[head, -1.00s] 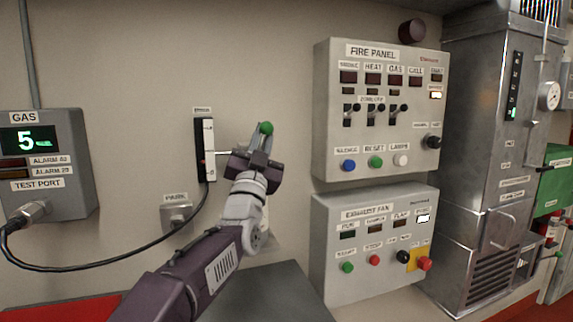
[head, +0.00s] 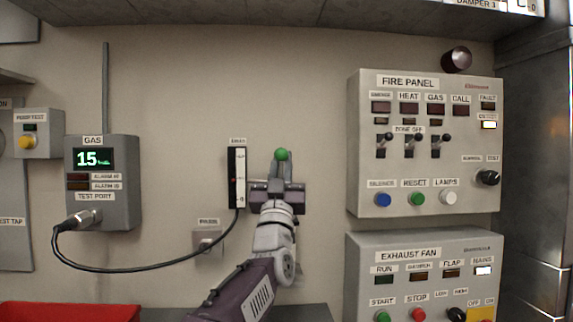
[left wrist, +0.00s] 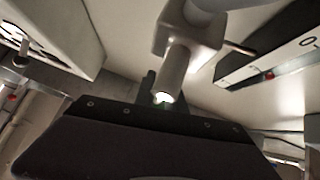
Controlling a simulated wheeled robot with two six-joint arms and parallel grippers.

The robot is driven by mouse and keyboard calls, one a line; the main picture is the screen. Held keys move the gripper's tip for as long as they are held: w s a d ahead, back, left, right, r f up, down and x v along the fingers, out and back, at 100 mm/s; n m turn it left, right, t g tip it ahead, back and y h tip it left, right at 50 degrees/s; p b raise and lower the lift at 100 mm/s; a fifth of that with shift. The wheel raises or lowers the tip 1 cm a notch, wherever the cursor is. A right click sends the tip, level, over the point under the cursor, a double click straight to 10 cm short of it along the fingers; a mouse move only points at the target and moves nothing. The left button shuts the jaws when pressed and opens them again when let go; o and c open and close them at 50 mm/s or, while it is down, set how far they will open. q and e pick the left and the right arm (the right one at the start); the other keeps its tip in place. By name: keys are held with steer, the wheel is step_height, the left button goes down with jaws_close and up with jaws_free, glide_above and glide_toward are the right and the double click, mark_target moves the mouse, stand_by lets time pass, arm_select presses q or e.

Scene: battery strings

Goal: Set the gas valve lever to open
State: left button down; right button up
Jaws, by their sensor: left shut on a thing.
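The gas valve lever, as far as it shows, ends in a green ball (head: 281,154) beside the flow meter. My left gripper (head: 280,173) is shut on the lever just below the ball and hides most of the lever and valve. In the left wrist view a pale valve body (left wrist: 190,37) with a stem stands in front of my gripper, and a thin rod runs from it towards the meter. No valve position marking is readable. My right gripper is not in view.
The flow meter (head: 237,165) joins by a black hose to the gas box (head: 118,215), which reads 15. The fire panel (head: 365,195) and exhaust fan panel (head: 363,258) stand on the right. Bare wall lies above the lever.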

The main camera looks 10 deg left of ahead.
arm_select(q)
steer(key=shift+w+f+y, duration=0.1)
steer(key=shift+f+y, duration=0.05)
steer(key=shift+y, duration=0.15)
steer(key=c, duration=1.6)
jaws_free()
steer(key=shift+o, duration=0.5)
steer(key=shift+w, duration=0.15)
steer(key=a+b+v, duration=0.1)
steer(key=b+v, duration=0.2)
steer(key=v, duration=0.6)
steer(key=shift+d, duration=0.45)
steer(key=shift+f, duration=0.1)
